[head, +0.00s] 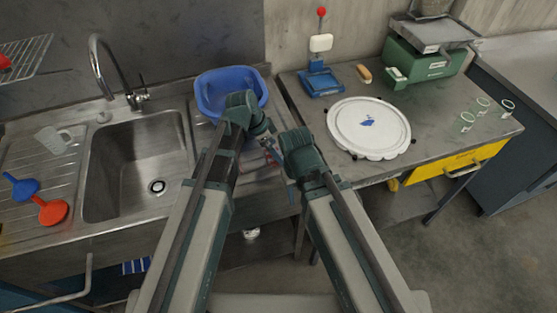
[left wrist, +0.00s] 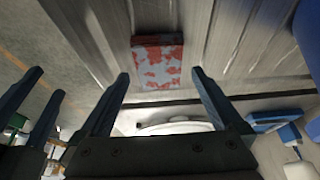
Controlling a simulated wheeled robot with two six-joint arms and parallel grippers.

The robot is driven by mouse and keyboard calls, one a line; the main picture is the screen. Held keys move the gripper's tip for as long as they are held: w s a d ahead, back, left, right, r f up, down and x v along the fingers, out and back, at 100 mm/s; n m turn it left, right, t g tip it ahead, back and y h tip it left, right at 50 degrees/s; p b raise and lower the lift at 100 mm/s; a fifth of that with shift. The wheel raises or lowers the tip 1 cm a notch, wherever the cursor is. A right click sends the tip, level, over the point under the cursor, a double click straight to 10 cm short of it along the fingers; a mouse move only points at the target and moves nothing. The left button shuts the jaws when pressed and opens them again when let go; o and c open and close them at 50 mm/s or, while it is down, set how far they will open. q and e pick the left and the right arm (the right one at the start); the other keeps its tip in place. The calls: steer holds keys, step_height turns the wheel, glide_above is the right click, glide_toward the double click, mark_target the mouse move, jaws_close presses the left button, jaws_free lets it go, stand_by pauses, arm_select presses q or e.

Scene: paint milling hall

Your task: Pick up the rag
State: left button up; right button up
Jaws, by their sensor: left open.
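The rag (left wrist: 157,66) is a small, flat, folded cloth, pale grey with red blotches. It lies on the ridged metal drainboard, near its edge by the bench. In the left wrist view my left gripper (left wrist: 160,82) is open and empty, its two fingers apart on either side of the rag's near end in the picture; the rag looks below the fingertips, not held. In the head view my left gripper (head: 267,148) points down over the drainboard and mostly hides the rag. My right gripper (head: 291,188) is close beside it; its two fingers (left wrist: 48,84) show apart in the left wrist view.
A blue basin (head: 212,97) stands behind my left gripper. The sink (head: 135,150) is to the left, with red and blue funnels beyond. On the right bench are a round white lid (head: 350,140), a blue stand (head: 322,86) and a green scale (head: 425,62).

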arm_select(q)
steer(key=shift+b+x, duration=0.4)
steer(key=shift+x, duration=0.55)
arm_select(e)
steer(key=shift+f, duration=0.85)
arm_select(q)
steer(key=shift+f, duration=0.2)
arm_select(e)
steer(key=shift+f, duration=0.2)
arm_select(q)
steer(key=c, duration=1.2)
steer(key=shift+r, duration=0.15)
arm_select(e)
steer(key=shift+r, duration=0.1)
arm_select(q)
step_height(320, 180, up, 10)
steer(key=p, duration=1)
steer(key=shift+r, duration=0.2)
arm_select(e)
step_height(320, 180, up, 10)
steer(key=shift+r, duration=0.2)
